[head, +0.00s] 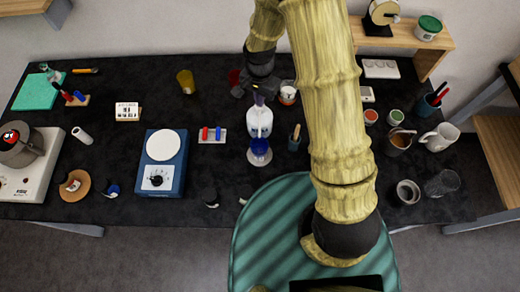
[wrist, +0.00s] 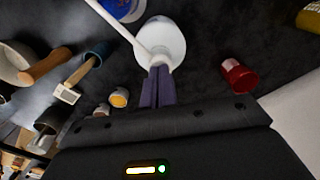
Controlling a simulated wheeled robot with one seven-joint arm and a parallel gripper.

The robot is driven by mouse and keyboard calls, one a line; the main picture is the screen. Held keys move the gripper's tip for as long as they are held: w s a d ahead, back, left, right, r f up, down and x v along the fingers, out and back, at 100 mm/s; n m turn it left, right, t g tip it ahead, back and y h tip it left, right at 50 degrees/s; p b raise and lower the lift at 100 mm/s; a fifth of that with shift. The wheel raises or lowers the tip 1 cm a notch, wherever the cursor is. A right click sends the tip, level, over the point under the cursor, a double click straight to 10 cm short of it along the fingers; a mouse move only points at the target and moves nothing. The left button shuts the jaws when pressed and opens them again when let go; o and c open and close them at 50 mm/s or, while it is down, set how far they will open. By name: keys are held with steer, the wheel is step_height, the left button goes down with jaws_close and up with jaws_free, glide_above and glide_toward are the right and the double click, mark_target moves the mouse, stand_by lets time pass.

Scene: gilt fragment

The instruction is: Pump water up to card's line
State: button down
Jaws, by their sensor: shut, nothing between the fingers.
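A white pump bottle (head: 259,122) stands upright near the table's middle. In the wrist view its round white top (wrist: 160,42) lies under my fingertips, with a long thin spout reaching to the upper left. My gripper (head: 258,98) points down over the bottle; its purple fingers (wrist: 157,88) are shut with nothing between them. They overlap the pump top; I cannot tell whether they touch it. A small clear cup with blue in it (head: 259,148) stands in front of the bottle; its level is not readable. A small white card with dark marks (head: 128,111) stands on the left; its marks are too small to read.
A red cup (wrist: 239,75) stands close to the bottle. A rack with red and blue pieces (head: 212,135) is left of it, and a blue scale (head: 161,160) beyond. A dark holder with a wooden-handled tool (head: 294,138) stands to the right.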

steer(key=shift+f, duration=0.3)
steer(key=shift+r, duration=0.15)
steer(key=shift+r+p, duration=1.05)
steer(key=shift+r, duration=0.35)
steer(key=shift+f+b, duration=1.1)
steer(key=shift+f, duration=0.4)
steer(key=shift+s, duration=0.1)
steer(key=shift+r+p, duration=1.15)
steer(key=shift+r, duration=0.35)
